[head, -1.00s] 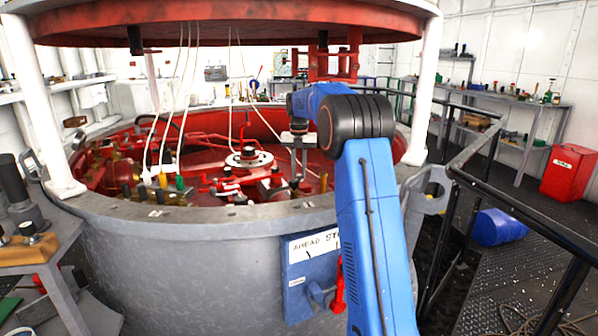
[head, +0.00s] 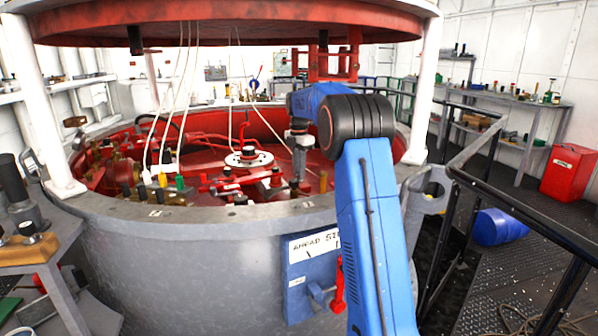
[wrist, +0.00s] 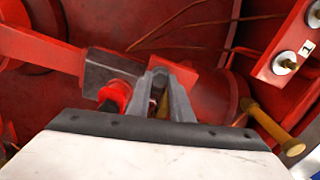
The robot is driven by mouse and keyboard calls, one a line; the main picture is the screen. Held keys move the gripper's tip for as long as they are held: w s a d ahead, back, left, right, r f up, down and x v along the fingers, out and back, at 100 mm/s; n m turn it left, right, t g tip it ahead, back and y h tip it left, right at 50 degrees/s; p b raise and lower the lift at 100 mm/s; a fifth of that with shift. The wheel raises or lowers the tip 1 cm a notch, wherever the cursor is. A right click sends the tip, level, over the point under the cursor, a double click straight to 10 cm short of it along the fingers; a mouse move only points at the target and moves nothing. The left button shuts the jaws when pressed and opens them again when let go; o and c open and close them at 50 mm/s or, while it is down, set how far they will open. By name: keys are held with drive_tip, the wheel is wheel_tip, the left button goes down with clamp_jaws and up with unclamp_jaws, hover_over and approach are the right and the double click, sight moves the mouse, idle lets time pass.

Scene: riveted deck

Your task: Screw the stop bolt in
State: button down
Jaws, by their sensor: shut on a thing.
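My gripper (wrist: 166,104) points down into the red machinery inside the big round grey housing. In the head view my gripper (head: 296,183) is low among the red parts, right of the white-ringed hub. Its two grey fingers are shut on a narrow piece, taken as the stop bolt (wrist: 161,106), of which only a brass-coloured sliver shows between them. The fingers and my wrist hide the rest of the bolt and any hole below it.
A brass rod with a round head (wrist: 272,128) lies to the right of the fingers. A red plate with bolts and a label "1" (wrist: 290,50) is at upper right. In the head view, the housing rim (head: 230,213) is in front and pale cords (head: 175,95) hang at left.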

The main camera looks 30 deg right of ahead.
drive_tip(key=m, duration=0.7)
drive_tip(key=shift+r, duration=0.1)
drive_tip(key=m, duration=0.6)
drive_tip(key=shift+w+m, duration=0.1)
drive_tip(key=shift+m, duration=0.3)
drive_tip(key=m, duration=1.4)
drive_tip(key=shift+m, duration=0.3)
drive_tip(key=m, duration=1.1)
drive_tip(key=shift+m, duration=0.3)
drive_tip(key=m, duration=0.3)
drive_tip(key=shift+m, duration=0.4)
drive_tip(key=m, duration=1.2)
drive_tip(key=shift+m, duration=0.3)
